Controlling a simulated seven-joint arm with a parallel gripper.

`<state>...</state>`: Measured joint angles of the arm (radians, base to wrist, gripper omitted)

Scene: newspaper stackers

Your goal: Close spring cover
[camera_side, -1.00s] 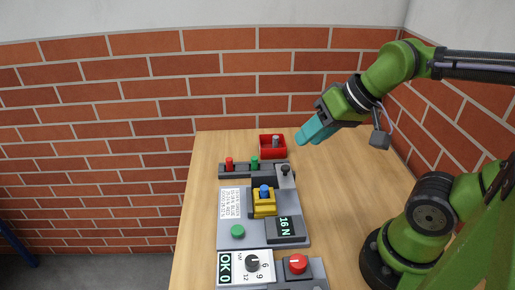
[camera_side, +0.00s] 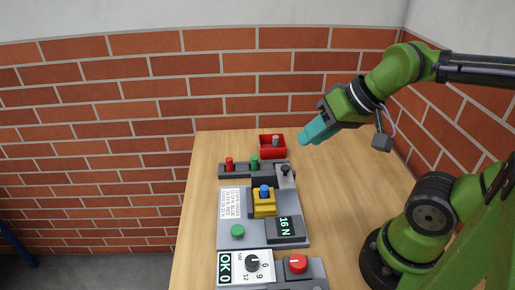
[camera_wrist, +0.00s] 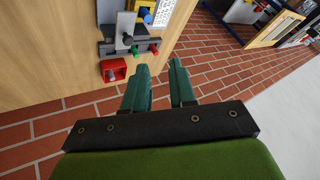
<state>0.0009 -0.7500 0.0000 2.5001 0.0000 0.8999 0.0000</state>
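A grey plate with a black knob (camera_side: 285,171) stands at the right end of the dark rack in the side view. It looks like the spring cover, but I cannot tell for sure whether it is open or shut. It also shows in the wrist view as a light grey upright piece (camera_wrist: 125,27). A yellow block (camera_side: 264,206) with a blue peg (camera_side: 264,191) sits in front of it on the grey station. My gripper (camera_side: 304,138) is in the air, right of the red bin and behind the plate. In the wrist view its teal fingers (camera_wrist: 159,66) are apart with nothing between them.
The dark rack (camera_side: 240,171) holds a red peg (camera_side: 229,164) and a green peg (camera_side: 254,163). A red bin (camera_side: 267,153) behind it holds a grey peg (camera_side: 276,141). The station display (camera_side: 284,227) reads 16 N. A dial panel (camera_side: 252,264) stands in front. The table's right side is bare.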

